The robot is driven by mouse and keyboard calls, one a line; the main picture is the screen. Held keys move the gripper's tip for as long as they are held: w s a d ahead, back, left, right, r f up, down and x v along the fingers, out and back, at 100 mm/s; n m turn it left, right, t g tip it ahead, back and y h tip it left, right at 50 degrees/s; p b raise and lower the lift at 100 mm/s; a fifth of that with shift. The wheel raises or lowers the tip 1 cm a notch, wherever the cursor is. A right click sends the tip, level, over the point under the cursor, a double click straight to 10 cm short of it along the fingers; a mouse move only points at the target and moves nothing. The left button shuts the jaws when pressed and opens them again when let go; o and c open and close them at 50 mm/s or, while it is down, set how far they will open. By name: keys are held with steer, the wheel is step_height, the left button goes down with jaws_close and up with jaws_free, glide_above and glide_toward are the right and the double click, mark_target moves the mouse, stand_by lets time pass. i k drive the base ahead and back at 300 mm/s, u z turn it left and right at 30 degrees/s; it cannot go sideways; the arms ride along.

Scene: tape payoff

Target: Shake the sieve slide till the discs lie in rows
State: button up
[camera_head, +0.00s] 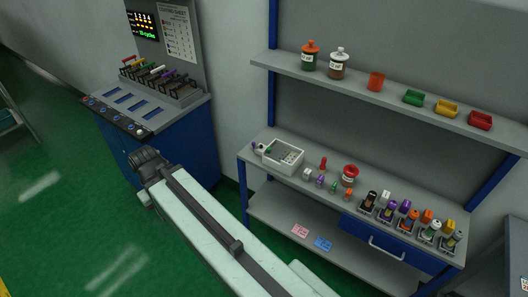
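A white open box (299,158) sits near the left end of the workbench top and appears to be the sieve slide. Small pale pieces lie in it, too small to tell whether they form rows. A small white part with dark and green spots (261,148) is at its left side; I cannot tell if it is joined to the box. I cannot make out my gripper. A long white beam with a dark rail and ribbed dark end runs up from the bottom, apart from the box; no fingers show on it.
The workbench (256,168) also holds a red-lidded jar (349,175), small coloured pieces and several bottles (410,220) at right. A shelf (377,98) with jars and coloured bins hangs above. A blue console (172,147) stands left.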

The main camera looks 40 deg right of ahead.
mark_target(275, 153)
steer(key=u, duration=2.2)
steer(key=k, duration=0.65)
steer(key=z, duration=1.7)
